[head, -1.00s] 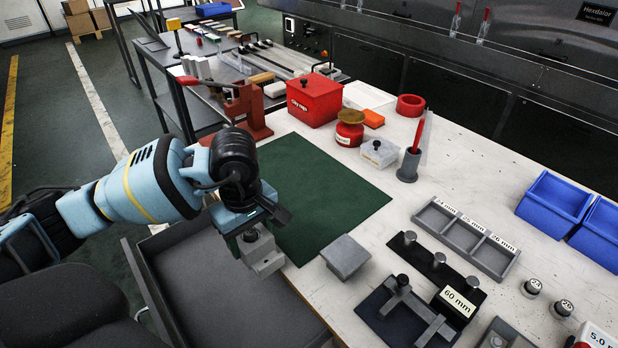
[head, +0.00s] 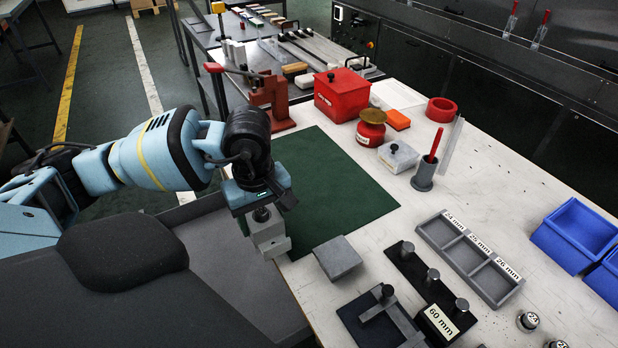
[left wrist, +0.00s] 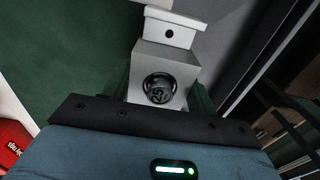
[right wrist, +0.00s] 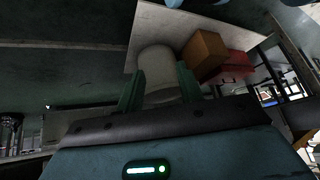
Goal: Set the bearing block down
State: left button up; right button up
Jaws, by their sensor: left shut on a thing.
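The grey bearing block (head: 267,236) is held in my left gripper (head: 263,212) at the near left edge of the green mat (head: 335,185). I cannot tell whether its underside touches anything. In the left wrist view the block (left wrist: 150,62) sits between the fingers, with a round, marked piece (left wrist: 158,91) in its bore. A dark knob on top of the block shows in the head view. My right gripper (right wrist: 158,85) shows only in its wrist view, fingers apart; a pale cylinder (right wrist: 157,62) appears between them, seemingly beyond.
A grey square plate (head: 337,258) lies right of the block. Beyond the mat stand a red box (head: 341,97), a red jar (head: 371,130) and a red press (head: 272,100). A sectioned grey tray (head: 470,258) and a 60 mm stand (head: 437,322) lie right. Most of the mat is bare.

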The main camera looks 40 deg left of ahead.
pick_arm(q)
jog(key=w, duration=0.5)
jog(key=w+a+f, duration=0.1)
jog(key=w, duration=0.4)
jog(key=w+a, duration=0.1)
jog(key=w, duration=0.4)
jog(key=shift+w+f+p, duration=0.1)
jog(key=shift+f+p, duration=0.05)
jog(key=shift+p, duration=0.2)
jog(key=shift+w, duration=0.15)
jog(key=shift+w+f, duration=0.1)
jog(key=shift+w, duration=0.1)
jog(key=shift+f, duration=1.65)
jog(key=shift+f, duration=0.1)
jog(key=o, duration=1.3)
jog(key=shift+s+f, duration=0.1)
notch_tip(320, 180, up, 12)
jog(key=shift+r, duration=0.15)
